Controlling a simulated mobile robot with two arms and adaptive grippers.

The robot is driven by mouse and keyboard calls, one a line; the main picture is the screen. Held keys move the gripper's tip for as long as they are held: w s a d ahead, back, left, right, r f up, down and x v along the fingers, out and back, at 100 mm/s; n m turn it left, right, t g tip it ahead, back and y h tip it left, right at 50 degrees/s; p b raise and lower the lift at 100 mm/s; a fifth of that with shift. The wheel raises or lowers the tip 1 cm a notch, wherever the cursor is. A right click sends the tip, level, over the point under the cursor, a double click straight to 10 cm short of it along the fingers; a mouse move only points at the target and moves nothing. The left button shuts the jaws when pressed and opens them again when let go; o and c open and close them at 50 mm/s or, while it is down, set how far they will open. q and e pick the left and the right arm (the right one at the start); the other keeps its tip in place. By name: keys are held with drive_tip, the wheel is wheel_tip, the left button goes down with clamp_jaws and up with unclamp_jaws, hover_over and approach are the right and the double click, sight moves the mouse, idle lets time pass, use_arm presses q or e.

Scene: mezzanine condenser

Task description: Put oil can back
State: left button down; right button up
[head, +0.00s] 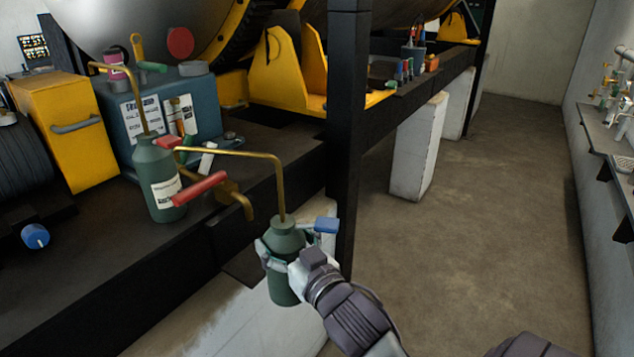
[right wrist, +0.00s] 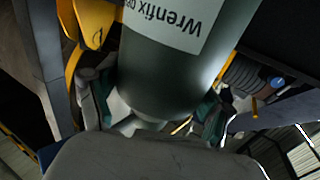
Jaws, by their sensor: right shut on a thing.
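A green oil can (head: 285,262) with a long bent brass spout is in my right gripper (head: 283,262), roughly upright, in front of the dark platform's edge. The gripper's fingers are shut around its body. In the right wrist view the can (right wrist: 178,75) fills the middle, with a white label reading "Wrenfix", and parts of the gripper (right wrist: 155,115) show on both sides. A second, similar green oil can (head: 160,180) with a white label and brass spout stands on the dark platform (head: 110,250). My left gripper is not in view.
A red-handled brass valve (head: 200,188) sticks out at the platform edge near the held can's spout. A blue-grey box (head: 155,112) and a yellow cabinet (head: 70,130) stand behind. A black post (head: 347,130) rises to the right. The floor (head: 480,200) beyond is open.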

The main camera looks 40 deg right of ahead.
drive_tip(key=s+a+f+n+y, duration=0.1)
drive_tip(key=s+a+f+y, duration=0.1)
drive_tip(key=a+f, duration=0.4)
drive_tip(key=a, duration=0.4)
drive_tip(key=shift+s+f+n, duration=0.15)
drive_tip(key=shift+s+n, duration=0.15)
